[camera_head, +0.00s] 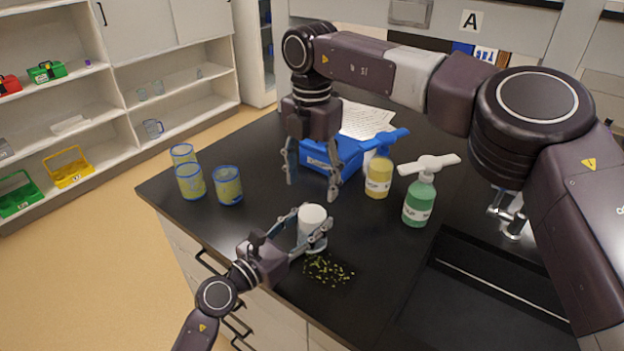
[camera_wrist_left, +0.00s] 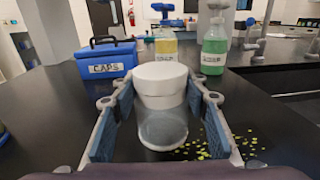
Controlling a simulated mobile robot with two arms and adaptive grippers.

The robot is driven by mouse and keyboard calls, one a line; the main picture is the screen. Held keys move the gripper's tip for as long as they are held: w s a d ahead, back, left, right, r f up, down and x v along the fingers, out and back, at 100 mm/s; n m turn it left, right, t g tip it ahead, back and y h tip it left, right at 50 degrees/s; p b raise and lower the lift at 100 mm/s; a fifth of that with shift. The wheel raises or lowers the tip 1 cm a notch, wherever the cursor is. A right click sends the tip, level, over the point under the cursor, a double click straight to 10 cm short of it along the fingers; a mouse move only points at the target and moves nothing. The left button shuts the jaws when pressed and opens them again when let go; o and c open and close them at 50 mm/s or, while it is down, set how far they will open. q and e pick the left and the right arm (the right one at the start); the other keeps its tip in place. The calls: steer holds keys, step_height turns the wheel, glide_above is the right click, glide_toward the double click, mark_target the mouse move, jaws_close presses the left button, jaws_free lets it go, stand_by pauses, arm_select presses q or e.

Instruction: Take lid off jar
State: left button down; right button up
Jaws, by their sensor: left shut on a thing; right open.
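The jar (camera_head: 312,235) stands upright on the black counter, with a white lid (camera_head: 313,214) on top. In the left wrist view the jar (camera_wrist_left: 162,128) is clear and its white lid (camera_wrist_left: 160,78) sits level on it. My left gripper (camera_head: 312,228) is shut on the jar, with a finger on each side. My right gripper (camera_head: 312,182) is open and empty, pointing down above the counter, behind the jar and in front of the blue box.
A blue box labelled CAPS (camera_wrist_left: 106,60) stands behind the jar. A yellow pump bottle (camera_head: 378,178) and a green one (camera_head: 419,202) stand to the right. Several blue-rimmed beakers (camera_head: 228,187) stand left. Small yellow-green pieces (camera_head: 328,270) lie scattered before the jar. A sink lies right.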

mark_target(313, 213)
steer(key=m, duration=1.4)
steer(key=shift+m, duration=0.4)
steer(key=m, duration=0.3)
steer(key=shift+m, duration=0.3)
steer(key=shift+f, duration=4.05)
steer(key=shift+c, duration=0.3)
steer(key=c, duration=1.2)
steer(key=shift+o, duration=0.2)
steer(key=n, duration=0.3)
steer(key=shift+d+r, duration=0.1)
